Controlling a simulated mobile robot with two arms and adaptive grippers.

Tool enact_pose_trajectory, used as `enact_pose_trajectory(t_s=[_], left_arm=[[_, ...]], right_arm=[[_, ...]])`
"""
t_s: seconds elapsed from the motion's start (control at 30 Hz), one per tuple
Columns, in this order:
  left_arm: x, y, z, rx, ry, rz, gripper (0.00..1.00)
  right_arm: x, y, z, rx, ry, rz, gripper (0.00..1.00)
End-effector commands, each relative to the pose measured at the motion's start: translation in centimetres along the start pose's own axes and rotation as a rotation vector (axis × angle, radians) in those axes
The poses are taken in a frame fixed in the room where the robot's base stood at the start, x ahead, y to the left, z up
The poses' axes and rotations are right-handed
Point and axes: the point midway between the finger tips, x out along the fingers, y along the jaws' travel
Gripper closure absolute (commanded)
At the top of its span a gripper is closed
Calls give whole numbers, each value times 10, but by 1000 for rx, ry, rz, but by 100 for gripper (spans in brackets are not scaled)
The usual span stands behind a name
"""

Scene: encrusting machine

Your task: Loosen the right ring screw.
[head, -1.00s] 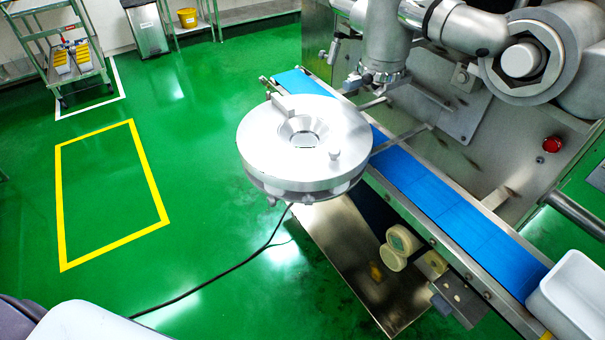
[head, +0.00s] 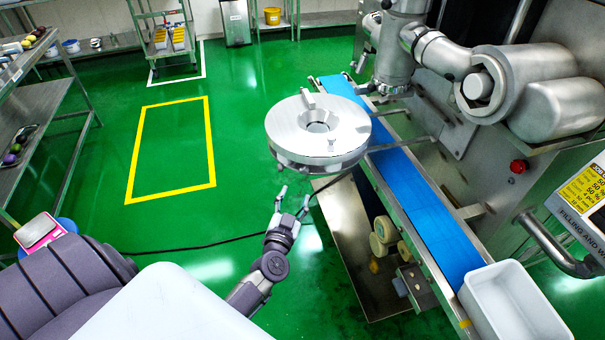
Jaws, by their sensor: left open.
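A round metal disc (head: 290,130) with a hole in its middle sits out over the near side of the blue conveyor. A small upright knob (head: 332,145) stands on its front right, and a metal block (head: 308,99) is at its back edge. I cannot tell for certain which part is the right ring screw. My left gripper (head: 294,193) is open and empty, with its fingers pointing up in the picture, below the disc and apart from it. My right gripper is not in view.
The blue conveyor (head: 416,206) runs diagonally past the disc. A white bin (head: 480,299) sits at its near end. Metal pipework (head: 440,55) hangs above it, with a red button (head: 518,167) on the right. Green floor lies open on the left, crossed by a black cable.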

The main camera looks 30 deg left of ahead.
Motion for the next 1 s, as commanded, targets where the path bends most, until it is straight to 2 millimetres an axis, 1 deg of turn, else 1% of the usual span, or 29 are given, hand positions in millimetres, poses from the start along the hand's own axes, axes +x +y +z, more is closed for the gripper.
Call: enact_pose_trajectory(t_s=[0.03, 0.2, 0.3, 0.43, 0.6, 0.87, 0.97, 1.0], left_arm=[[13, 0, -2, 2, 3, 0, 47], [49, 1, 0, 1, 1, 2, 47], [66, 1, 0, 2, 0, 1, 47], [82, 1, 1, 1, 0, 3, 47], [91, 1, 0, 0, -1, 2, 47], [92, 1, 1, 0, -2, 3, 47], [92, 1, 1, 0, -2, 3, 62], [92, 1, 1, 0, -2, 3, 69]], right_arm=[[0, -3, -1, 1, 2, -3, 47], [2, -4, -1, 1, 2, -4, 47], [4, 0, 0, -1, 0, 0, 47], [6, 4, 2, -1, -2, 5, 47], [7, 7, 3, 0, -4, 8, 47], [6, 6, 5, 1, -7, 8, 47], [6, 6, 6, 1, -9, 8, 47], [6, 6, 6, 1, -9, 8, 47]])
